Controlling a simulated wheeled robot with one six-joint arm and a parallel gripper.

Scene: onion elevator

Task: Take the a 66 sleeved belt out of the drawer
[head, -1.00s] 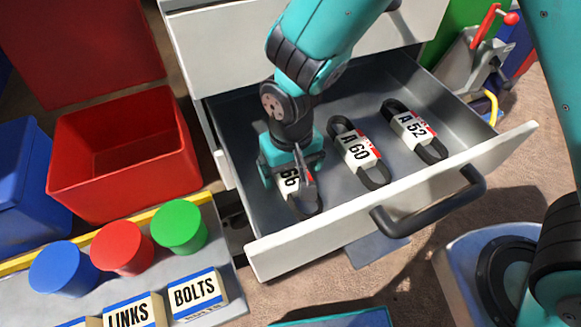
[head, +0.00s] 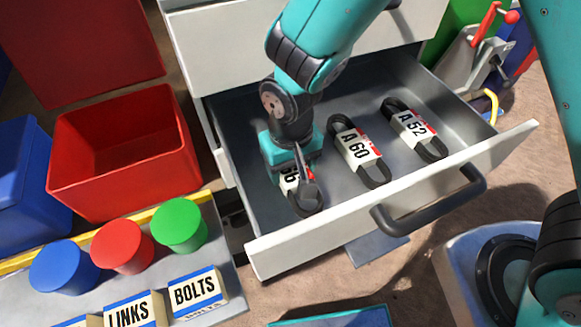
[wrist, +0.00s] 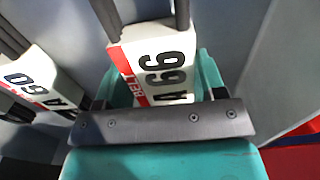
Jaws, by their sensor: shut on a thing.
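The A 66 sleeved belt (head: 287,182) is a black belt in a white and red sleeve at the left of the open drawer (head: 262,222). My gripper (head: 302,186) is over it and covers part of its sleeve. In the wrist view the A 66 sleeve (wrist: 158,62) lies between the fingers of my gripper (wrist: 165,105), which are shut on it. In the head view the belt is still inside the drawer; I cannot tell whether it touches the drawer floor.
The A 60 belt (head: 357,150) and the A 52 belt (head: 413,129) lie to the right in the drawer. The drawer handle (head: 430,205) sticks out in front. An empty red bin (head: 120,170) stands at the left, behind blue, red and green round caps.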

